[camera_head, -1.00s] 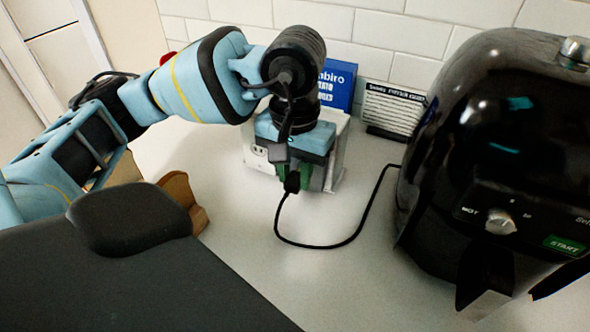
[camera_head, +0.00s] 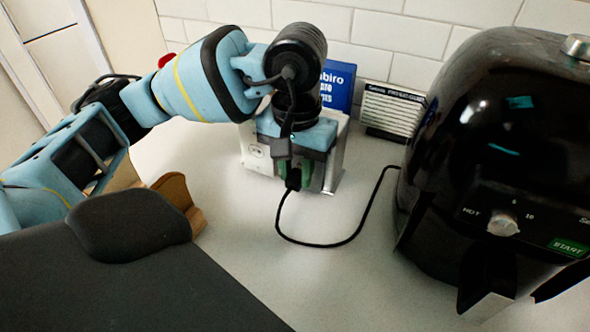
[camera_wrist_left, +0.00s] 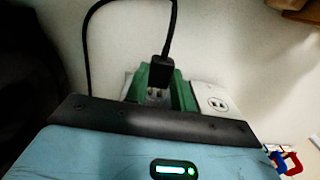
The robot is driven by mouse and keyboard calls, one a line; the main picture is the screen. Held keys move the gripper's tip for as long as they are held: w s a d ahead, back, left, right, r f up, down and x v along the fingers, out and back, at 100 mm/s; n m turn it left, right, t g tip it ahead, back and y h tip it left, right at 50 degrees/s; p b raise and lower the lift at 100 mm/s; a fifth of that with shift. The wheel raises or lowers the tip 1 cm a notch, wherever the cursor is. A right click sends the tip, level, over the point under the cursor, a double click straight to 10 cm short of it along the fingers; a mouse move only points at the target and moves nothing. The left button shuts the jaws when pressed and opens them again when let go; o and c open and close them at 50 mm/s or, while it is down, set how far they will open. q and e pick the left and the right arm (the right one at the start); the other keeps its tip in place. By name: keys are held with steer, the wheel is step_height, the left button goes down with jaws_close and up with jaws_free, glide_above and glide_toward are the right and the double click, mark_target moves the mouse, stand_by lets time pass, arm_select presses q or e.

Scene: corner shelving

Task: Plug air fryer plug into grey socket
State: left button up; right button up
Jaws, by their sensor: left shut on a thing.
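The black air fryer plug (camera_head: 293,179) hangs on its black cord (camera_head: 318,245) at my left gripper (camera_head: 295,176). The left gripper's green fingers are shut on the plug, in front of the socket box. In the left wrist view the plug (camera_wrist_left: 159,74) sits between the green fingers (camera_wrist_left: 156,86), with slots of an outlet face showing just below it. I cannot tell whether its prongs are in the slots. The pale socket box (camera_head: 254,160) is partly hidden behind the gripper. Another outlet face (camera_wrist_left: 217,103) shows to the right. The right gripper is not in view.
The black air fryer (camera_head: 480,150) stands at the right, with the cord running to it. A blue box (camera_head: 339,87) and a striped white box (camera_head: 392,112) stand against the tiled wall. A wooden object (camera_head: 178,194) is at the left.

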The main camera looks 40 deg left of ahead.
mark_target(300, 169)
arm_select(q)
steer(key=shift+w+a, duration=0.2)
steer(key=shift+w, duration=0.55)
steer(key=o, duration=1.1)
steer(key=shift+w, duration=0.1)
steer(key=shift+c, duration=0.2)
step_height(300, 169, up, 8)
steer(key=shift+f, duration=0.1)
